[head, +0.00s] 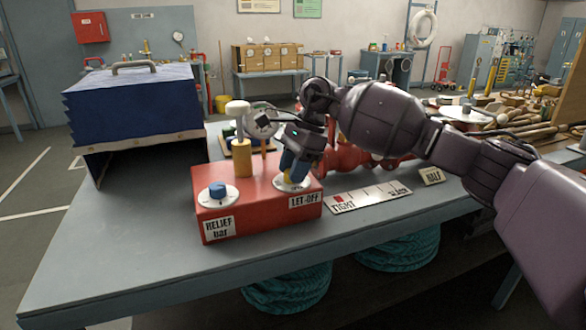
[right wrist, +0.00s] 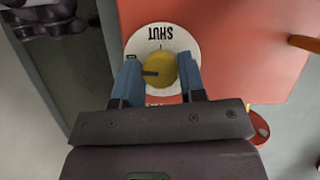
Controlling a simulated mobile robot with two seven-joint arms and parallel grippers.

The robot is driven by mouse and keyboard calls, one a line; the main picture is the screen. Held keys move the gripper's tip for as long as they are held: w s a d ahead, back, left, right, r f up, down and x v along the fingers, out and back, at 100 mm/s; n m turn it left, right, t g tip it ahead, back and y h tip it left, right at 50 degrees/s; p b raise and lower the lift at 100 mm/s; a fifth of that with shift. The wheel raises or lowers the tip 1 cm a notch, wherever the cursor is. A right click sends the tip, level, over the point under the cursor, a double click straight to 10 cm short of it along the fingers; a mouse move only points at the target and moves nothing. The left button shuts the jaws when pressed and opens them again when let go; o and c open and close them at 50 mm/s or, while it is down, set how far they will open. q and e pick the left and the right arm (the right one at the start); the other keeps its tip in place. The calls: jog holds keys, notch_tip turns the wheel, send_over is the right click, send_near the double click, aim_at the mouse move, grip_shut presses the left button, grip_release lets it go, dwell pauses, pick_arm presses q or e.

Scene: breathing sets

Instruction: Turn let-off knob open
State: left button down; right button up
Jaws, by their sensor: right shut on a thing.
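The let-off knob (right wrist: 165,75) is a yellow round knob with a dark pointer mark, on a white dial (right wrist: 188,42) marked SHUT. In the right wrist view its pointer lies towards the left, away from SHUT at the top; the dial's near lettering is mostly hidden. The knob sits on the red box (head: 255,213) above the LET-OFF label (head: 303,200). My right gripper (right wrist: 160,78) is shut on the knob, with a blue finger on either side. In the head view the gripper (head: 291,168) covers most of the knob. My left gripper is not in view.
A blue relief knob (head: 217,190) stands on the same box at left, and a yellow post (head: 241,158) with a gauge behind. A dark blue hood (head: 130,95) stands at the left. A scale plate (head: 370,196) lies right of the box.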

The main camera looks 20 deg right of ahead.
jog(key=o, duration=0.8)
jog(key=shift+r, duration=0.15)
jog(key=shift+o, duration=0.6)
jog(key=v, duration=1)
jog(key=shift+r, duration=0.3)
jog(key=shift+d, duration=0.1)
